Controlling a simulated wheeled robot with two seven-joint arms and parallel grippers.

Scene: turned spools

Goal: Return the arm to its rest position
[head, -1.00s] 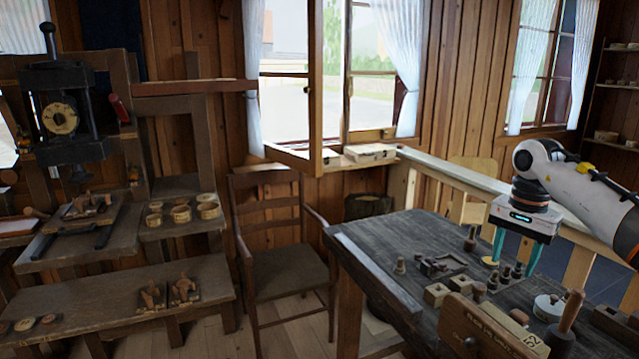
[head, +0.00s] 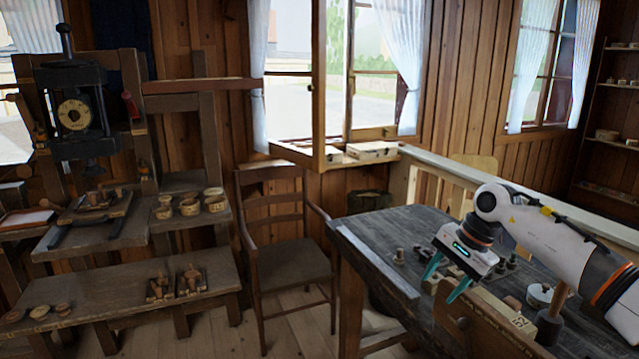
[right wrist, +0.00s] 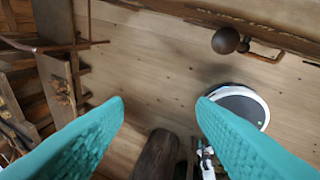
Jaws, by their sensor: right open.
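My right arm comes in from the right in the head view. Its gripper (head: 437,294) hangs tilted over the near part of the dark workbench (head: 365,250), with its two teal fingers apart and nothing between them. In the right wrist view the open fingers (right wrist: 160,102) frame bare floor (right wrist: 150,65), and the gap between them is empty. A small turned piece (head: 399,256) stands on the bench to the left of the gripper. Other small pieces behind the gripper are partly hidden by it. My left gripper is not in view.
A wooden box or board marked 52 (head: 490,318) stands at the bench's near side, close to the fingers. An upright wooden handle (head: 553,312) is below my forearm. A chair (head: 285,262) stands left of the bench. A round knob (right wrist: 226,40) shows in the right wrist view.

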